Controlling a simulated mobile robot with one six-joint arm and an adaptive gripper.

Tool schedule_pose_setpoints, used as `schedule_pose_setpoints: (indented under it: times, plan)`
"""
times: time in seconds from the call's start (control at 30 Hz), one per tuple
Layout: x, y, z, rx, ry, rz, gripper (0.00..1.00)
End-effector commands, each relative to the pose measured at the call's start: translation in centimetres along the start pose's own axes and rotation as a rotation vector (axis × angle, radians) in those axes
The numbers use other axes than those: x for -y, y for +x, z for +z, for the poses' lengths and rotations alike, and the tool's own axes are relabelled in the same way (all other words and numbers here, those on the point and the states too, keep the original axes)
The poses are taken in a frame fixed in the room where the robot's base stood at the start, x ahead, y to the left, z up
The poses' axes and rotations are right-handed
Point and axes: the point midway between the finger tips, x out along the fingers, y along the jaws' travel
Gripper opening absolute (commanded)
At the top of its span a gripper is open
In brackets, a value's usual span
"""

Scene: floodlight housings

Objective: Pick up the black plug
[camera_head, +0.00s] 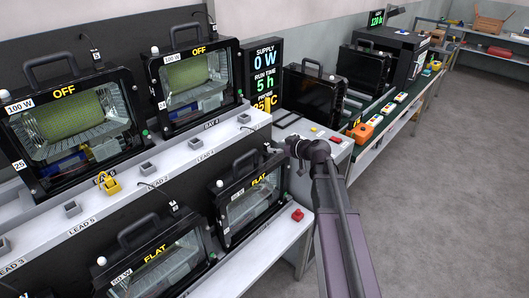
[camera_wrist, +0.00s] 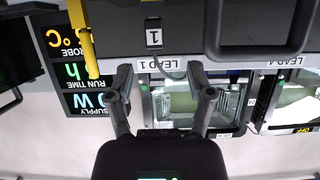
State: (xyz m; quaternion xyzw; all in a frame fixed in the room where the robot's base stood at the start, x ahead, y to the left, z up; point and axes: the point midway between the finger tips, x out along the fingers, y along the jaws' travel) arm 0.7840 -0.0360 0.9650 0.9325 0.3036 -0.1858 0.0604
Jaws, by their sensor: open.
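My gripper (camera_head: 297,147) is at the end of the raised arm, right of centre in the head view, in front of the bench end. In the wrist view, which is upside down, its two fingers (camera_wrist: 159,82) are spread with a gap between them. A small black piece (camera_wrist: 153,22) with a white "1" tag sits on a dark housing, apart from the fingers; I cannot tell if it is the black plug. Similar small dark pieces with white tags (camera_head: 175,206) top the lower housings in the head view. A thin dark cable curves near the fingers.
Floodlight housings marked OFF (camera_head: 197,78) stand on the upper shelf, and FLAT ones (camera_head: 255,200) below. Grey sockets (camera_head: 147,168) line the labelled ledge, with a yellow item (camera_head: 108,184). A supply display (camera_head: 264,75) stands behind my gripper. Grey floor (camera_head: 430,200) is clear at right.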

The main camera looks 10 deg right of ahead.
Motion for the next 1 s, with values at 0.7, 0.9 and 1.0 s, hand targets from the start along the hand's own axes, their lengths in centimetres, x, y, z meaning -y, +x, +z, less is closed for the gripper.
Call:
schedule_pose_setpoints:
  times: [0.7,0.9,1.0]
  plan:
    - [-0.3,2.2,0.1,-0.001,-0.001,0.001,0.69]
    - [-0.7,4.6,0.2,-0.001,0.000,0.000,0.69]
    - [-0.6,5.5,0.2,-0.001,0.000,0.001,0.69]
